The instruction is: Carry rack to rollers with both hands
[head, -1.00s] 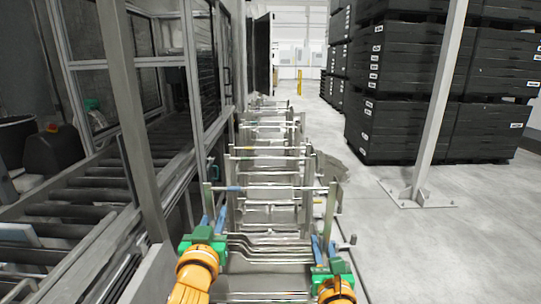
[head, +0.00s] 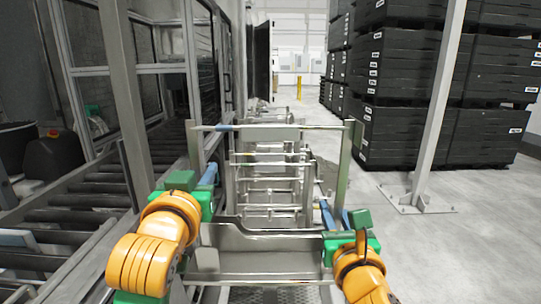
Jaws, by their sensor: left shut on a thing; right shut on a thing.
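The rack (head: 265,264) is a grey metal frame with upright posts, a top crossbar and blue grip parts. It is in the middle of the head view, raised close in front of me. My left gripper (head: 207,188) is shut on its left side at a blue part. My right gripper (head: 332,222) is shut on its right side, also at a blue part. The fingertips are partly hidden by the green gripper bodies. The rollers (head: 80,216) are dark cylinders in a metal conveyor at the left, beside the rack.
More metal racks (head: 272,185) stand in a row behind the held one. A grey post (head: 122,95) rises between the rack and the rollers. Black crates (head: 415,90) are stacked at the right, behind a slanted pillar (head: 437,110).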

